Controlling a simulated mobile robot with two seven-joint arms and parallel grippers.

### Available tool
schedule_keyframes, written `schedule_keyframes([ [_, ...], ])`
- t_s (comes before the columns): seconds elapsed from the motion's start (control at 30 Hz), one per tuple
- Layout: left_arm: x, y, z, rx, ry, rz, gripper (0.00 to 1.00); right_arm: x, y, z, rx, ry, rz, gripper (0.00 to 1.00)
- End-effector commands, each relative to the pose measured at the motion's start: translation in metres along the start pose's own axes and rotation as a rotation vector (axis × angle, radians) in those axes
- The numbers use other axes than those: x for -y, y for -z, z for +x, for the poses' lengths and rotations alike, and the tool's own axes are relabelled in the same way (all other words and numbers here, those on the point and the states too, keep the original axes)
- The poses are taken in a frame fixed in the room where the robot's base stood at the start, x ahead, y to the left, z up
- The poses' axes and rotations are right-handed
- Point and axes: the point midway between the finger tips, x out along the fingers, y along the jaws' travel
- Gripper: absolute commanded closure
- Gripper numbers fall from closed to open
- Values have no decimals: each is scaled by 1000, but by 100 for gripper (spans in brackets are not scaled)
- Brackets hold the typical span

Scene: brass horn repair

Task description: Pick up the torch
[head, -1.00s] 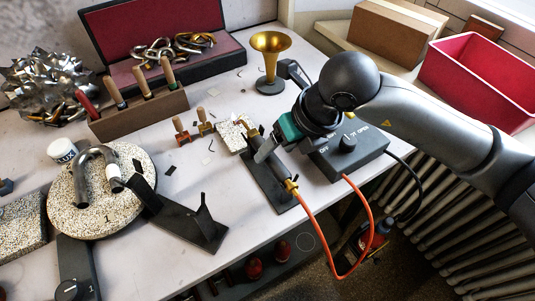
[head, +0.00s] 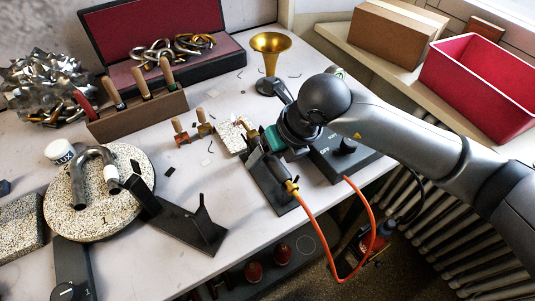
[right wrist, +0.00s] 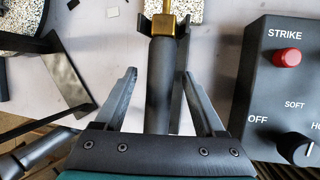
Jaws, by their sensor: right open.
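The torch (right wrist: 159,85) is a dark grey cylinder with a brass nozzle. In the head view the torch (head: 278,171) lies over a black stand (head: 286,205), with a brass fitting and an orange hose at its near end. My right gripper (right wrist: 158,78) is open, with one finger on each side of the torch body in the right wrist view. In the head view my right gripper (head: 262,150) is over the torch and hides part of its nozzle end. Whether the fingers touch the torch, I cannot tell. My left gripper is not in view.
A control box (right wrist: 284,95) with a red STRIKE button stands close on the right. A speckled block (head: 233,136) lies beyond the nozzle. A brass horn bell (head: 270,45) stands behind. The orange hose (head: 318,236) hangs over the table's front edge.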

Motion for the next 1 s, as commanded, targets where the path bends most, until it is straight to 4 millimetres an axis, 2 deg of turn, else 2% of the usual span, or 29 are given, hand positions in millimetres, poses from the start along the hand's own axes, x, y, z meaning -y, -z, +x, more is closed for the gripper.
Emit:
schedule_keyframes([
  [0.57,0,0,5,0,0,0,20,0,2,3,0,0,0,28],
  [1.0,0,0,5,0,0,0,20,1,1,3,0,0,0,78],
])
